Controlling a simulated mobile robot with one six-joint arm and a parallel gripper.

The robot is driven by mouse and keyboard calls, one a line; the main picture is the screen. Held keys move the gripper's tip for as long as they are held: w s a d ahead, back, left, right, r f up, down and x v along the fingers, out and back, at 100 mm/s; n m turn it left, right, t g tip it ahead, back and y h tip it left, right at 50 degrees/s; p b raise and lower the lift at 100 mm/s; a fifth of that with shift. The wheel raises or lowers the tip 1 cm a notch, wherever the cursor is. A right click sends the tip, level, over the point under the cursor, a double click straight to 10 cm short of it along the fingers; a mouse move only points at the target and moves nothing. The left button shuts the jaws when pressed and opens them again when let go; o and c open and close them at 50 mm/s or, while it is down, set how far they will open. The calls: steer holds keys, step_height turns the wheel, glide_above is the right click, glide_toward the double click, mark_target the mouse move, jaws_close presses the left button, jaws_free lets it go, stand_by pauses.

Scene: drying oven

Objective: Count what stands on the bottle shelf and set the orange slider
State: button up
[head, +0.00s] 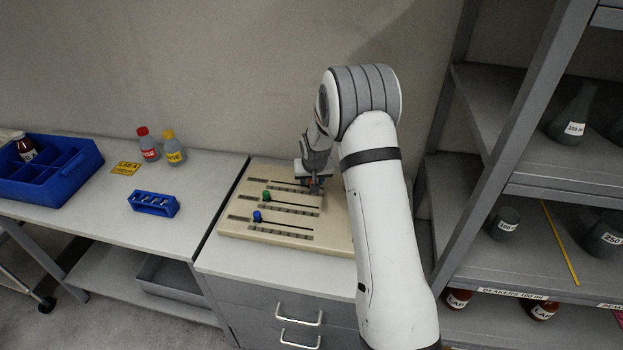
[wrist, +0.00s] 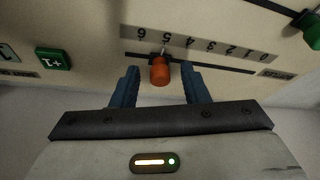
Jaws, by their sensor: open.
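The orange slider (wrist: 160,74) stands upright in its slot in the wrist view, by the upside-down 5 of a 0 to 6 scale. My gripper (wrist: 160,88) is open, one blue finger on each side of the knob, with a gap on both sides. In the head view my gripper (head: 314,187) is over the far part of the beige slider panel (head: 232,228) and mostly hides the orange slider. On the rack at right, brown bottles with red-marked labels (head: 458,299) stand on the lowest visible shelf (head: 490,322). My arm and the picture edge cut off that shelf.
The panel also carries a green slider (head: 266,196) and a blue slider (head: 257,216). Flasks and beakers (head: 504,224) stand higher on the rack. The left bench holds a blue bin (head: 82,181), a blue tube rack (head: 153,204) and two capped bottles (head: 148,146).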

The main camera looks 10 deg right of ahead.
steer(key=shift+f, duration=0.15)
steer(key=shift+c, duration=0.3)
jaws_close()
